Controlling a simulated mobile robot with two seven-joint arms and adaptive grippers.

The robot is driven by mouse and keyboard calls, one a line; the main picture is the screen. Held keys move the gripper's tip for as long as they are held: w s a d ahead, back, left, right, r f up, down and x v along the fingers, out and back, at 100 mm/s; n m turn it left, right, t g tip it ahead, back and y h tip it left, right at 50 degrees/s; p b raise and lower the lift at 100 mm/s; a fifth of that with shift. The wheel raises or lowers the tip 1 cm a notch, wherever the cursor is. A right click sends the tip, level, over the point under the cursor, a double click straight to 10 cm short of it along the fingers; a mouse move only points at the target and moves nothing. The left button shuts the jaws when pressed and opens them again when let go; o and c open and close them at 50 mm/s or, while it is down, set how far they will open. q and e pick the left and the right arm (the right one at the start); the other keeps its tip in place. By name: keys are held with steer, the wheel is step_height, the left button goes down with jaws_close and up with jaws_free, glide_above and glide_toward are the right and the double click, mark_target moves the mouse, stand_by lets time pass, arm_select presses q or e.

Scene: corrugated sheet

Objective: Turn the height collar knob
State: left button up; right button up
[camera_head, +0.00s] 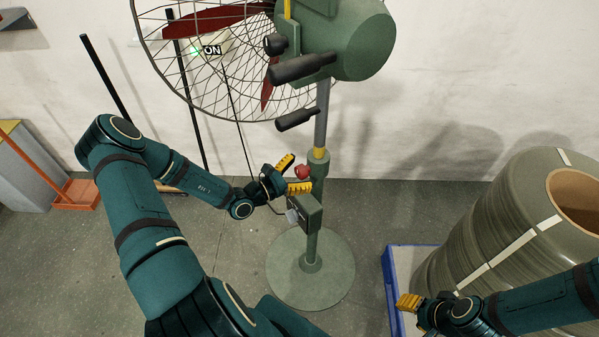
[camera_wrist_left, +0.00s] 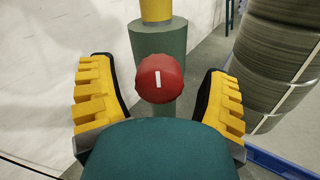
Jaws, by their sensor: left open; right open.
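The red height collar knob (camera_head: 303,172) is on the green collar of the fan's pole, just below a yellow ring (camera_head: 319,154). In the left wrist view the knob (camera_wrist_left: 160,78) has a white upright line on its face and sits midway between my yellow fingertips. My left gripper (camera_head: 292,175) is open, with its fingers pointing at the knob; in the left wrist view its fingers (camera_wrist_left: 160,95) are on either side with gaps to the knob. My right gripper (camera_head: 408,303) is at the lower right, away from the fan. The fan's round base (camera_head: 290,285) stands on the floor.
The caged fan head (camera_head: 352,38) with dark handles (camera_head: 302,68) is above the collar. A large grey roll (camera_head: 480,230) on a blue pallet (camera_head: 391,290) stands at the right. A white wall is behind.

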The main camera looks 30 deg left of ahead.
arm_select(q)
steer(key=c, duration=1.2)
